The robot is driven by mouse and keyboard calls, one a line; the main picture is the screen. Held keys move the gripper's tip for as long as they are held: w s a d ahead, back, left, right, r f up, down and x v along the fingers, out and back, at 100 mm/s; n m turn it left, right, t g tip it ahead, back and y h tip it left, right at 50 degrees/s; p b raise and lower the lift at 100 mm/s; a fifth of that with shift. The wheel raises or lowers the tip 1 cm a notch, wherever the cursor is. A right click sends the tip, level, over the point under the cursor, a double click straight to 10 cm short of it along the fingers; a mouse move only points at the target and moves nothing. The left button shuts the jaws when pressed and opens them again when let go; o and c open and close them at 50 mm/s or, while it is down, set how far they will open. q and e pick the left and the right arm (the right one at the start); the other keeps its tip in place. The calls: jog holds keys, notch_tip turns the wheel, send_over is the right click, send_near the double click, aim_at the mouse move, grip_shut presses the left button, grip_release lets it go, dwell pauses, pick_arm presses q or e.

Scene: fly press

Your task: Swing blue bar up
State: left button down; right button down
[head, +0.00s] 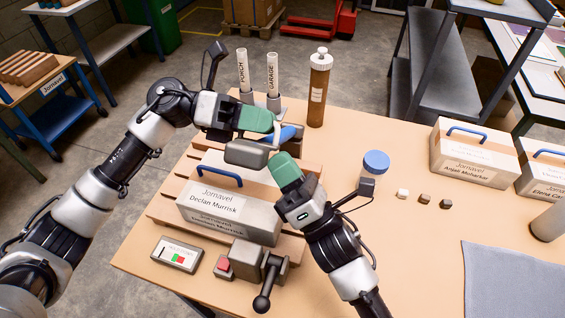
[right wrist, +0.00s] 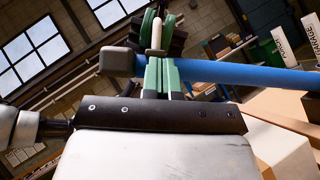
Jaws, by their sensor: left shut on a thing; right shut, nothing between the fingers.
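The blue bar (head: 290,133) shows behind the grippers in the head view, with a grey end (head: 247,153) at its left. In the right wrist view the blue bar (right wrist: 250,74) runs across the upper part, its grey end at the left. My left gripper (head: 258,122) has its green fingers at the bar, shut on it; the fingers partly hide the contact. My right gripper (head: 283,168) is shut and empty, its green fingertips just below the bar. Whether they touch the bar cannot be told.
A grey labelled case (head: 230,205) with a blue handle stands below the grippers. A control box (head: 177,254) and a black-knobbed lever (head: 262,302) are in front. A brown bottle (head: 318,88) and white tubes (head: 272,75) stand behind. A blue-lidded jar (head: 376,162) is at right.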

jog(key=shift+r, duration=0.1)
pick_arm(q)
jog(key=shift+d, duration=0.15)
jog(key=shift+f, duration=0.15)
pick_arm(e)
jog(key=shift+w+d+r, duration=0.4)
jog(key=shift+w+r, duration=0.15)
jog(key=shift+r, duration=0.2)
pick_arm(q)
jog(key=c, duration=1.3)
grip_release()
jog(key=shift+s, duration=0.15)
jog(key=shift+o, duration=0.5)
pick_arm(e)
jog(key=shift+s+a+r, duration=0.15)
jog(key=shift+s, duration=0.1)
